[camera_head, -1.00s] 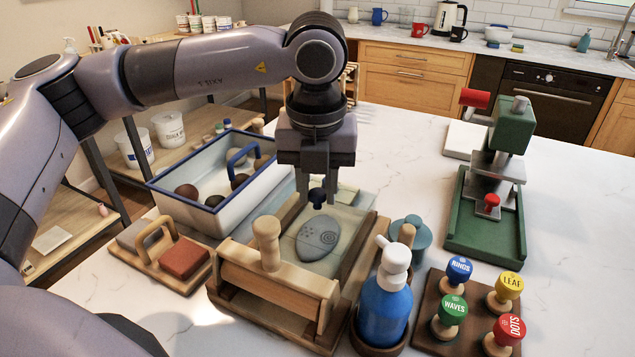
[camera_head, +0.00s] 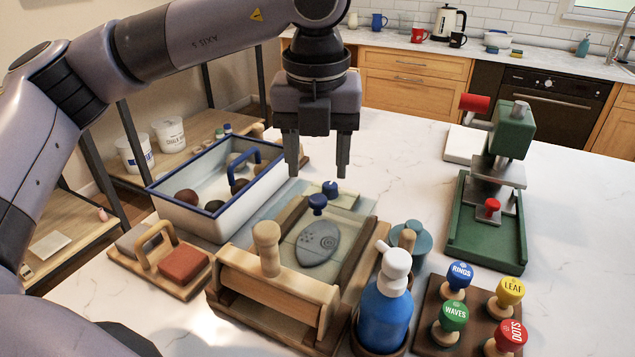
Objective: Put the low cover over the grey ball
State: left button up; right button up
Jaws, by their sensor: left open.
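My left gripper (camera_head: 318,172) is open and empty, its fingers pointing down above the far end of the wooden frame. Below it are two blue knobs, a nearer one (camera_head: 317,203) and a farther one (camera_head: 330,188). The farther knob stands on a pale see-through cover (camera_head: 347,199) at the frame's far end. I cannot tell for sure which piece is the low cover. The blue-rimmed white tub (camera_head: 190,216) holds several balls. One greyish ball (camera_head: 237,160) shows partly behind a blue handle (camera_head: 243,155). My right gripper is not in view.
A grey patterned clay piece (camera_head: 316,246) lies in the wooden frame (camera_head: 275,288). A blue bottle (camera_head: 383,312), stamps (camera_head: 453,312) and a sponge board (camera_head: 180,262) stand near. A green press (camera_head: 487,232) stands right.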

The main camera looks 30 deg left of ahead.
pick_arm(q)
notch_tip(320, 180, up, 6)
jog(key=shift+s+d, duration=0.15)
jog(key=shift+s, duration=0.2)
jog(key=shift+r, duration=0.1)
jog(key=shift+s, duration=0.1)
